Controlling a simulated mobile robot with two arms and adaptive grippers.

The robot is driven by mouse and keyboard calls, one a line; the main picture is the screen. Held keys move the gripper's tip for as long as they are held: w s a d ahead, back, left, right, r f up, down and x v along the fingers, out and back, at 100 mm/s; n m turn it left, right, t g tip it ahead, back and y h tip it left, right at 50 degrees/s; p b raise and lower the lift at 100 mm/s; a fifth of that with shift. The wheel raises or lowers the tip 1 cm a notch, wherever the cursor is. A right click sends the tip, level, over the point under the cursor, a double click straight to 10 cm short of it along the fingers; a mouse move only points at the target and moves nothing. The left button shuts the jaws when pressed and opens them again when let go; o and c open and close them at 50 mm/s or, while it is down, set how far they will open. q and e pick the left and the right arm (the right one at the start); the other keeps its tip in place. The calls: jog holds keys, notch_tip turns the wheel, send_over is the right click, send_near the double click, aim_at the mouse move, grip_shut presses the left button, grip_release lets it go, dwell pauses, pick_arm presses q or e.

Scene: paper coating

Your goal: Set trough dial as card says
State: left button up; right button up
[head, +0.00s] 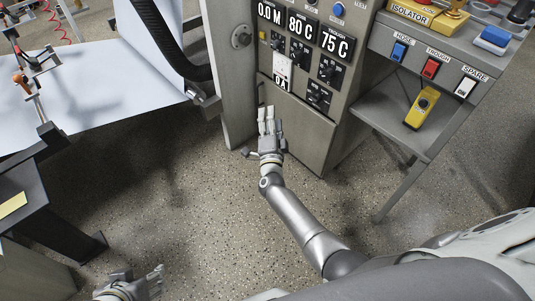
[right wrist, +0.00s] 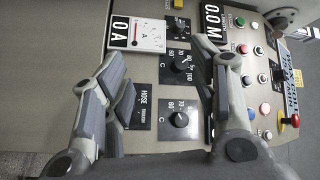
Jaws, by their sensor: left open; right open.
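In the head view the panel has a 75 C display (head: 335,42) whose small label seems to read trough, with a black dial (head: 329,71) below it. That dial appears to be the lower one (right wrist: 180,119) in the right wrist view, with 60 and 70 legible on its scale. My right gripper (head: 267,112) is open and empty, before the panel's lower door; its fingers (right wrist: 170,92) frame the dials in the right wrist view, apart from them. My left gripper (head: 140,284) is open at the bottom left, far from the panel. No readable card shows.
An 80 C display (head: 301,28) has its own dial (head: 299,52) beside the trough dial. A hose/trough selector (head: 318,95) sits below. At right, a shelf carries hose, trough and spare switches (head: 431,67). A yellow note (head: 12,205) lies at left. The floor between is clear.

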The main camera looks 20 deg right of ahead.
pick_arm(q)
notch_tip(320, 180, up, 7)
jog(key=p, duration=0.5)
jog(key=shift+f+p, duration=0.2)
jog(key=shift+p, duration=0.1)
pick_arm(e)
jog(key=s+a+f+n+g+y, duration=0.2)
jog(key=s+a+f+n+y, duration=0.2)
jog(key=s+f+n, duration=0.3)
jog(key=shift+s+f+n+g+y, duration=0.4)
jog(key=shift+s+f+y, duration=0.15)
jog(key=shift+f, duration=0.75)
